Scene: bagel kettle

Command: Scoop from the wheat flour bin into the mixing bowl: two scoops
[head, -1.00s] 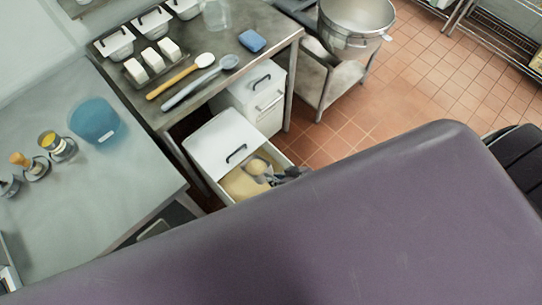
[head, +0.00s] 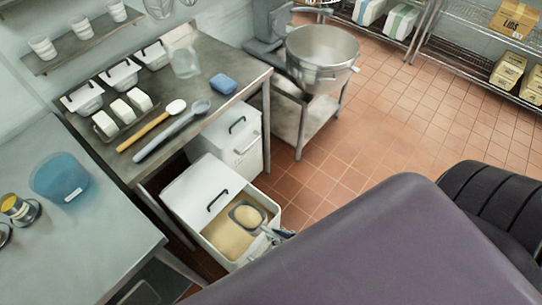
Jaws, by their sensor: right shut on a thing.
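A white bin (head: 271,212) with its lid half open stands on the floor beside the steel table, with pale flour (head: 226,237) inside; its label cannot be read. A grey scoop (head: 235,220) holding a mound of flour is in the bin's opening; whether it touches the flour below cannot be told. My right gripper (head: 274,236) is shut on the scoop at the bin's right edge, partly hidden by my purple body. A large steel mixing bowl (head: 318,48) stands farther back, its inside looking empty. My left gripper is out of view.
A second white bin (head: 240,132), closed, stands behind the open one. The steel table (head: 205,105) holds containers, spoons and a blue sponge (head: 222,84). A blue tub (head: 60,178) sits on the left counter. Tiled floor (head: 390,125) is clear right of the bins.

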